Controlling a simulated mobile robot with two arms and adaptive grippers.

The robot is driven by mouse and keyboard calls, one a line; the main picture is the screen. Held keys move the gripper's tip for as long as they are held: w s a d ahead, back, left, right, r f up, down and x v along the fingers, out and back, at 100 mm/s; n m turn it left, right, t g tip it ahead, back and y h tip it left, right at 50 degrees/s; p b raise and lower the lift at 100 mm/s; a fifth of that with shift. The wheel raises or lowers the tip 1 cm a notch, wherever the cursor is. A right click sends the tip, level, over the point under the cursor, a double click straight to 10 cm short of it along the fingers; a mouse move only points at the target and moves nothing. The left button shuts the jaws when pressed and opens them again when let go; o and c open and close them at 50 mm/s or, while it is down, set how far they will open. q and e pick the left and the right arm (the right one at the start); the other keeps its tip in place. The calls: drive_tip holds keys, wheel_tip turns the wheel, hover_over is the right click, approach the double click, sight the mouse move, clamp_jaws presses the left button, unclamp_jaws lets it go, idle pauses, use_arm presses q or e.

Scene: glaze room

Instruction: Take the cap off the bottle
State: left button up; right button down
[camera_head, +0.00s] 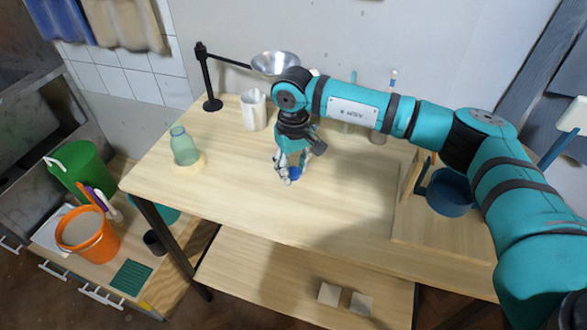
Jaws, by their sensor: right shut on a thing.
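The bottle (185,148), pale green and see-through, stands upright on a round light wooden base (192,166) at the left of the table. No cap shows on its neck. My right gripper (289,178) is to the right of the bottle and well apart from it, low over the middle of the table. It is shut on a small blue thing, which looks like the cap (295,172); the fingers partly hide it. I cannot tell whether the cap touches the table. My left gripper is not in view.
A white pitcher (254,110) and a black stand (207,80) with a metal funnel (276,63) are behind. A dark blue pot (448,193) is at the right. The table (320,220) is clear in front. An orange bucket (88,233) stands lower left.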

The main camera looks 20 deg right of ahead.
drive_tip(key=shift+s+f, duration=0.3)
drive_tip(key=shift+f, duration=0.3)
drive_tip(key=c, duration=1.3)
unclamp_jaws()
drive_tip(key=shift+c, duration=0.2)
drive_tip(key=o, duration=0.4)
drive_tip(key=shift+w+f, duration=0.15)
